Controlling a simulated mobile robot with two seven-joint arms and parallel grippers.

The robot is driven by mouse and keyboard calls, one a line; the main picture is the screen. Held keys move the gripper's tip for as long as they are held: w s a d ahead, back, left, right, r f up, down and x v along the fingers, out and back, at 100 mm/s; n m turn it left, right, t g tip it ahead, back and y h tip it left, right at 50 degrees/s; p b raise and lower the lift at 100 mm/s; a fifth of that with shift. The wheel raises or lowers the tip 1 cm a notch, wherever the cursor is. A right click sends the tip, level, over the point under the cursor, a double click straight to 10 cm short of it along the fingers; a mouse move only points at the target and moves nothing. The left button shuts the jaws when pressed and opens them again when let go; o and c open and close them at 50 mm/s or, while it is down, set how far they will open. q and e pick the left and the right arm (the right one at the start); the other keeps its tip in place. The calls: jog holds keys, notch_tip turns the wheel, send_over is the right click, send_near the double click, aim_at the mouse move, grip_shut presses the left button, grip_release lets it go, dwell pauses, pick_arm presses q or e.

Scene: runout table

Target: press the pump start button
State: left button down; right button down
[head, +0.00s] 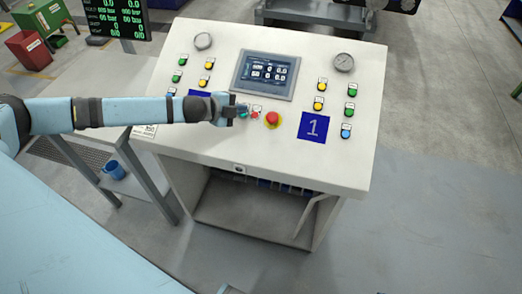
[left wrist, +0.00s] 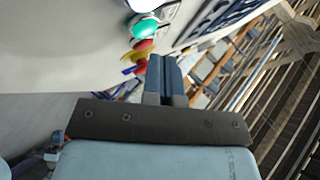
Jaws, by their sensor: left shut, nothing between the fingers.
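A white control console (head: 240,160) stands in the middle of the head view with several buttons on its sloped top. My left gripper (head: 242,111) is shut and empty over the panel's middle, below the screen. A green button (left wrist: 146,28) shows in the left wrist view, with a red button (left wrist: 143,46) beside it. The shut left fingers (left wrist: 163,76) are seen apart from the green button in that view; contact cannot be told from the head view. The button labels are too small to read, so the pump start button's label is not legible.
A red mushroom button on a yellow ring (head: 272,119) sits just right of my left gripper. A screen (head: 266,72), a gauge (head: 344,62) and a blue plate marked 1 (head: 313,127) are on the panel. A blue mug (head: 115,169) stands on a lower shelf at left.

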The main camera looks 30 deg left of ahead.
pick_arm(q)
jog(key=shift+r, duration=0.1)
notch_tip(320, 180, up, 6)
jog(key=s+p, duration=0.2)
jog(key=p, duration=0.2)
jog(key=shift+s+d+f, duration=0.25)
jog(key=shift+s+d, duration=0.05)
dwell(0.8)
dwell(1.8)
jog(key=s+d+f+n+h+p, duration=0.1)
jog(key=s+d+f+n, duration=0.3)
jog(key=d, duration=0.5)
jog(key=s+d+f+n+h, duration=0.1)
jog(key=s+d+f+n, duration=0.15)
jog(key=s+d, duration=0.45)
jog(key=s+f+n+y, duration=0.2)
jog(key=s+f+n, duration=0.2)
jog(key=s, duration=0.3)
jog(key=s+f+n+y, duration=0.2)
jog(key=s+f+n, duration=0.2)
jog(key=s, duration=0.3)
jog(key=shift+d+n+y+p, duration=0.15)
jog(key=shift+n+y+p, duration=0.2)
jog(key=shift+n, duration=0.4)
